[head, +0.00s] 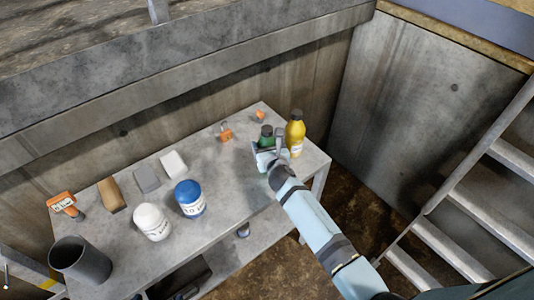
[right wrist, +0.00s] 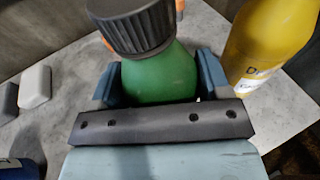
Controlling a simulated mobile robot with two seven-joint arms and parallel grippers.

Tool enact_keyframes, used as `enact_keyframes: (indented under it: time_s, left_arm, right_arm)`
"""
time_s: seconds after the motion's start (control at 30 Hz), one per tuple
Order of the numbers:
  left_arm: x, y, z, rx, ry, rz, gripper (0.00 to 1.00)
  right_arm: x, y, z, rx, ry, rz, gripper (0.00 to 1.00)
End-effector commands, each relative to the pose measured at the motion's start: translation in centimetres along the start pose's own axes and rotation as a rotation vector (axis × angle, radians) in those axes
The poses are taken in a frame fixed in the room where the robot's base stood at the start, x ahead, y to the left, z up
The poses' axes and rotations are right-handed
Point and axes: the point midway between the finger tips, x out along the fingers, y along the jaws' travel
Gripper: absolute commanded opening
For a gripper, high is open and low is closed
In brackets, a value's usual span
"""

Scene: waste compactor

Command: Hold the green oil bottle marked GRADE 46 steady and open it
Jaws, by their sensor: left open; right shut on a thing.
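The green oil bottle (head: 266,140) stands near the right end of the grey table, and its green body fills the middle of the right wrist view (right wrist: 160,78). A dark ribbed cap (right wrist: 140,30) sits on its top. No GRADE 46 marking shows; the label side is hidden. My right gripper (head: 268,156) reaches in from the lower right and is shut on the bottle's body below the cap, with one finger on each side in the right wrist view (right wrist: 160,85). My left gripper is not in view.
A yellow bottle (head: 295,134) stands close to the right of the green one. Orange items (head: 225,131), a blue-lidded jar (head: 190,198), a white jar (head: 151,221), small blocks (head: 146,179) and a dark cup (head: 80,260) stand further left. A concrete wall rises behind; metal stairs (head: 465,215) are right.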

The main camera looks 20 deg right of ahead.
Motion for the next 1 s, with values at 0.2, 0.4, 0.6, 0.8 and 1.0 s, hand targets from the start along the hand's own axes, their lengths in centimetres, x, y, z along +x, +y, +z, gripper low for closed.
enact_keyframes:
  time_s: [0.2, 0.4, 0.6, 0.8, 1.0]
  left_arm:
    - [0.0, 0.0, -0.1, 0.0, 0.0, 0.0, 1.0]
    - [-0.4, 0.0, -0.6, 0.0, 0.0, -0.001, 1.0]
    - [-1.2, 0.0, -1.8, 0.0, 0.001, -0.001, 1.0]
    - [-1.7, 0.0, -2.6, 0.0, 0.002, -0.001, 1.0]
    - [-1.8, 0.0, -2.8, 0.0, 0.002, -0.001, 1.0]
  right_arm:
    - [0.0, 0.0, 0.2, 0.0, -0.002, 0.0, 0.34]
    - [-0.3, 0.0, 1.9, -0.002, -0.005, 0.0, 0.34]
    - [-1.2, -0.1, 6.4, -0.005, -0.008, 0.002, 0.34]
    - [-2.4, -0.1, 12.1, -0.004, -0.008, 0.003, 0.34]
    - [-3.3, 0.0, 16.6, -0.003, -0.006, 0.001, 0.34]
